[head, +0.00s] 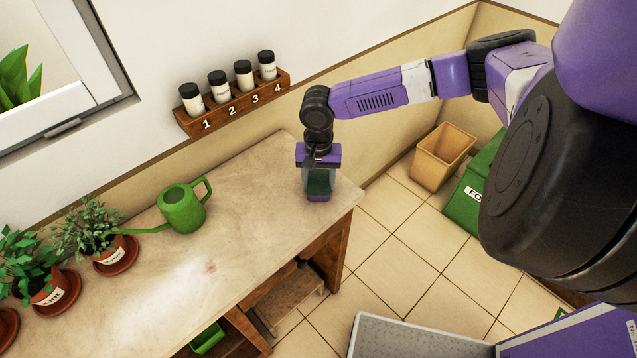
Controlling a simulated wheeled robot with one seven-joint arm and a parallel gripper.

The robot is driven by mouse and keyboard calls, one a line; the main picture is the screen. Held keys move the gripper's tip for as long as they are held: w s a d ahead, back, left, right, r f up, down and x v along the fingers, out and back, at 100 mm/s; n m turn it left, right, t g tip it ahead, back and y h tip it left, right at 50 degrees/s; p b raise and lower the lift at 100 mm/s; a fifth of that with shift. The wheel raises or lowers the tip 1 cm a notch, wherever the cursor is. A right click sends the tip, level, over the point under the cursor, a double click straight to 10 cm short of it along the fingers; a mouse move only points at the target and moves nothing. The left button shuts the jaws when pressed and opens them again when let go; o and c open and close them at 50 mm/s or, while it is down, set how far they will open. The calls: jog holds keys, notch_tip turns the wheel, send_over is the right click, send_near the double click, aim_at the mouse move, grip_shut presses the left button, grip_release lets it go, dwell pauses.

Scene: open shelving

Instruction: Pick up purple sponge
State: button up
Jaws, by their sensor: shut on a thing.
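My gripper (319,180) points down over the right end of the wooden tabletop (255,215). It is shut on the purple sponge (318,197), which shows as a small block with a dark green face and a purple lower edge between the fingers. The fingers and wrist hide part of the sponge. I cannot tell whether the sponge touches the tabletop or is just above it.
A green watering can (182,209) and several potted plants (93,238) stand left on the table. A wall rack (236,105) holds numbered jars. A tan bin (441,157) and green box (471,195) stand on the floor right. The tabletop near the gripper is clear.

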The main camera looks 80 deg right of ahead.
aim_at(319, 181)
notch_tip(319, 181, up, 20)
dwell(0.6)
